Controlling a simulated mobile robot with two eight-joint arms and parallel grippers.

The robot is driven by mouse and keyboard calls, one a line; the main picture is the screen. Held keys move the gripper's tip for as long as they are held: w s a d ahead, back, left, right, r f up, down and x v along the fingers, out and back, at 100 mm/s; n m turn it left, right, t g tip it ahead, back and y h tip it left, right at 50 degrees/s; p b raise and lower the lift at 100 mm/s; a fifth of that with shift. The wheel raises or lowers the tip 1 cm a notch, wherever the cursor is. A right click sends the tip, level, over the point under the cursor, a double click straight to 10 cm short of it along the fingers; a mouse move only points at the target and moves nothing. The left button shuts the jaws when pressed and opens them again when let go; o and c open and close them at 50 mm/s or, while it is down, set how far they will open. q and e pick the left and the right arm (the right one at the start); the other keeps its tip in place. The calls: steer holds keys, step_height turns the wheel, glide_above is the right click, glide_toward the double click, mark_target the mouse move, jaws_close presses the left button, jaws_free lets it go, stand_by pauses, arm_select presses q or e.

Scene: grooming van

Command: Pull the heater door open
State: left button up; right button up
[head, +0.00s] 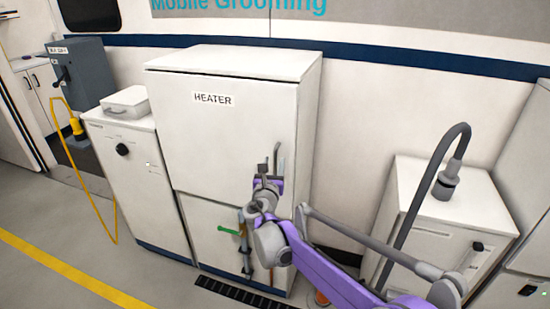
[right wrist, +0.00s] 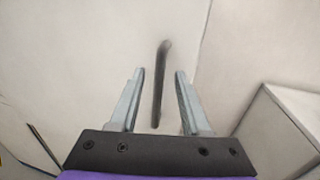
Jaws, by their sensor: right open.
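The heater is a tall white cabinet with a HEATER label. Its upper door (head: 225,125) looks closed, flush with the cabinet front. A dark, upright bar handle (head: 280,155) is at the door's right side. My right gripper (head: 268,168) is open in front of the handle. In the right wrist view, the handle (right wrist: 160,85) shows between the two spread fingers of the gripper (right wrist: 159,72), with gaps on both sides. I cannot tell how deep it lies between them. My left gripper is not in view.
Below the door are a green lever (head: 228,231) and pipes, partly behind my right arm. A low white cabinet (head: 140,185) with a box on top stands left. Another white cabinet (head: 470,205) with a grey hose stands right.

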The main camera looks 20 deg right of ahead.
mark_target(275, 159)
steer(key=shift+x, duration=1.75)
jaws_close()
